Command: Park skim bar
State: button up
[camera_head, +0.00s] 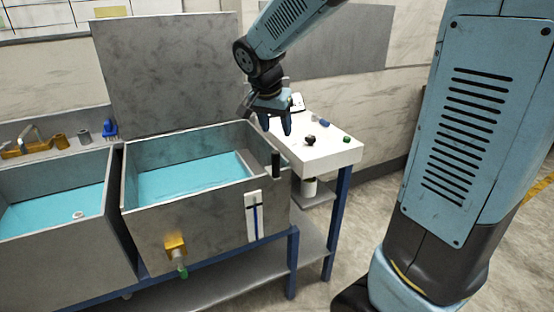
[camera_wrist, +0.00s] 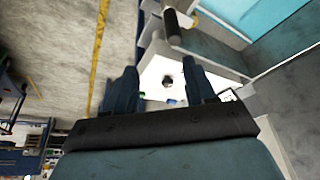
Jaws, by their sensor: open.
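A dark upright cylinder (camera_head: 276,163) stands at the right front corner of the right tank (camera_head: 190,211); it may be the grip of the skim bar, but I cannot tell for sure. The dark cylinder also shows near the top of the wrist view (camera_wrist: 173,27), beyond the fingertips. My gripper (camera_head: 276,123) is open and empty, fingers pointing down, above the tank's right end and the white side table (camera_head: 325,157). In the wrist view the two blue fingers of my gripper (camera_wrist: 161,75) stand apart with the white table beyond them.
Both tanks hold blue liquid; a small pale ring (camera_head: 78,215) is in the left tank (camera_head: 65,258). A black knob (camera_head: 309,140) and small blue and green items are on the side table. A tall grey panel (camera_head: 170,65) stands behind the right tank.

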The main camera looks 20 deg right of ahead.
aim_at(277, 158)
jog(key=shift+m, duration=0.5)
jog(key=x, duration=0.5)
jog(key=w+a+x, duration=0.1)
jog(key=x, duration=0.4)
jog(key=w+x, duration=0.1)
jog(key=x, duration=0.4)
jog(key=shift+w+a+f, duration=0.1)
jog(key=shift+a+f, duration=0.2)
grip_shut()
